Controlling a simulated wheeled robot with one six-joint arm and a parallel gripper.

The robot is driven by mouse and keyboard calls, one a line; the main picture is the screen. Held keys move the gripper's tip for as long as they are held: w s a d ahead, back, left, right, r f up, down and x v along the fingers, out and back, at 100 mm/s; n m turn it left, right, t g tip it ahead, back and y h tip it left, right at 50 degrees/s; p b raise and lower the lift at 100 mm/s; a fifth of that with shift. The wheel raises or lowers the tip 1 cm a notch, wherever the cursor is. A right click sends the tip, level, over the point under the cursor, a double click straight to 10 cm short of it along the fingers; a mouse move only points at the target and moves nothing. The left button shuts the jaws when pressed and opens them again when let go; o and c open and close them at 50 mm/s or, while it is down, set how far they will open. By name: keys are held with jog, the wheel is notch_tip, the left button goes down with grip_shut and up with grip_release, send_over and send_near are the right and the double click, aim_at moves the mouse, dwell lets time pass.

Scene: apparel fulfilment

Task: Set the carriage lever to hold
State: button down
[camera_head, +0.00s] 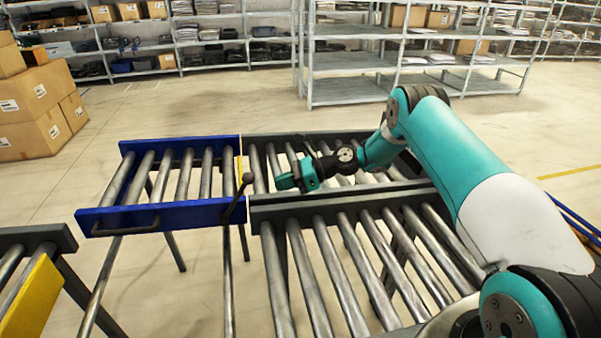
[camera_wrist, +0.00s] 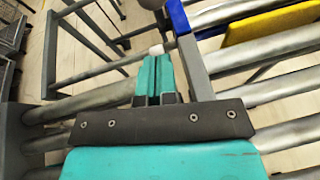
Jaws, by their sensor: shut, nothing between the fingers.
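The blue carriage (camera_head: 178,217) is a short frame with several rollers, at left centre in the head view. The carriage lever (camera_head: 236,207) stands at its near right corner, a dark bar with a round black knob (camera_head: 247,178), tilted to the right at the top. My gripper (camera_head: 279,183) is shut and empty, to the right of the knob and apart from it in the picture, over the grey conveyor. In the wrist view the teal fingers (camera_wrist: 153,78) are together. A small pale rounded end (camera_wrist: 156,49) shows just beyond the tips; I cannot tell what it belongs to.
The grey roller conveyor (camera_head: 335,207) lies under my arm, beside the carriage. Another conveyor with a yellow plate (camera_head: 32,297) is at lower left. A yellow plate (camera_wrist: 270,22) also shows in the wrist view. Cartons (camera_head: 38,107) and shelves (camera_head: 345,62) stand farther back.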

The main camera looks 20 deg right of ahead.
jog(key=shift+w+a+r+p, duration=0.2)
jog(key=shift+w+a+p, duration=0.1)
jog(key=shift+a, duration=0.4)
jog(key=shift+w+a+r+p, duration=0.2)
jog(key=shift+w+a+r, duration=0.05)
jog(key=shift+a, duration=0.5)
jog(key=shift+w+a+r+p, duration=0.2)
jog(key=shift+w+a+p, duration=0.1)
jog(key=shift+a, duration=0.4)
jog(key=shift+r, duration=0.1)
